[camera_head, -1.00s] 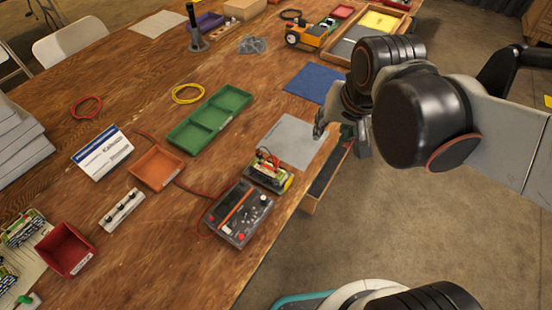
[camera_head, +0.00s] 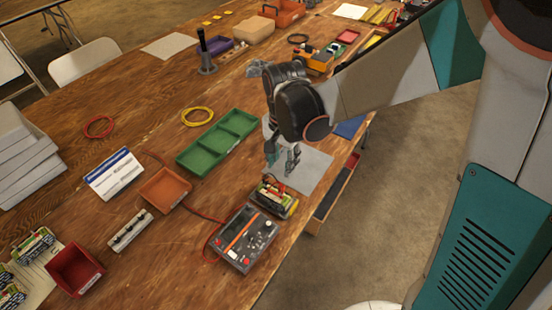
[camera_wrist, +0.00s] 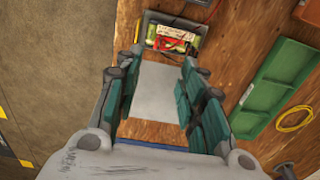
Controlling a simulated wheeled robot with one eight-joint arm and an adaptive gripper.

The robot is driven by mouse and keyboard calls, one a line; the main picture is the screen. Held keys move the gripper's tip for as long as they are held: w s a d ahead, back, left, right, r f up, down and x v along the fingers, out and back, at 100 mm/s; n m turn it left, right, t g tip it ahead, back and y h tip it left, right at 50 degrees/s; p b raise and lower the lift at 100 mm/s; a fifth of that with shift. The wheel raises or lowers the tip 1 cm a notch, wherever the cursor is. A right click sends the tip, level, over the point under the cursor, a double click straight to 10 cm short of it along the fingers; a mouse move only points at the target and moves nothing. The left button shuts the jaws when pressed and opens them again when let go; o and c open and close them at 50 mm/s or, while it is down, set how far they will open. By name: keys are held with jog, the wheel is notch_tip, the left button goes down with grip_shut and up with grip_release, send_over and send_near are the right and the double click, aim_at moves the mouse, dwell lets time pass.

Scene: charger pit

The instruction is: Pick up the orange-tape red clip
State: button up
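A small red clip shape (camera_head: 277,187) shows at the battery pack (camera_head: 284,203), with thin red wire by it. In the wrist view it is a red patch (camera_wrist: 172,44) beside green-yellow cells in a dark holder (camera_wrist: 200,40). Orange tape on it is too small to make out. My gripper (camera_head: 281,158) hangs over the grey mat (camera_head: 309,172), just beyond the pack. In the wrist view my gripper (camera_wrist: 163,62) has its fingers wide apart, with only the mat between them. The clip lies past the fingertips, not touched.
A meter (camera_head: 243,238) stands next to the pack, with a red lead to the left. An orange tray (camera_head: 165,190) and a green tray (camera_head: 217,143) lie left of it. The table's right edge is close, with a dark-lined bin (camera_head: 333,193) beside it.

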aim_at(282, 186)
notch_tip(282, 186, down, 8)
jog(key=b, duration=0.2)
jog(key=shift+w+b, duration=0.1)
jog(key=shift+b, duration=0.25)
jog(key=shift+f+b, duration=1.45)
jog(key=shift+f, duration=1.5)
jog(key=shift+r, duration=0.1)
grip_shut()
